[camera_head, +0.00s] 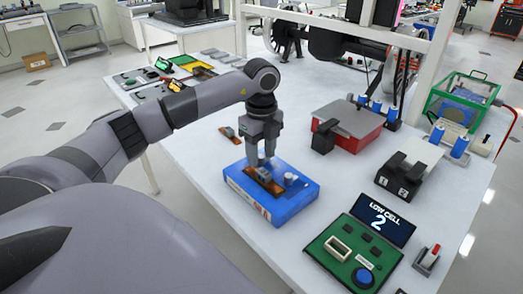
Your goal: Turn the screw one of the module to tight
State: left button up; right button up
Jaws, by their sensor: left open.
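The blue module (290,208) lies on the white table, near the middle of the view. Its top carries a brown strip (275,187) with a small dark block and a pale round knob (290,179) on its right side. My left gripper (263,163) points down just over the left part of the module's top, beside the knob. Its fingers are apart, and I cannot tell whether they touch the block below. Which part is screw one is too small to tell. My right gripper does not show.
A green panel (318,249) with a "LOW CELL 2" display (383,219) stands at the front right. A red box with a grey lid (347,119), a black block (398,181) and a green-framed bin (460,103) stand further back. Table space left of the panel is bare.

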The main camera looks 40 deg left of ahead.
pick_arm(q)
grip_shut()
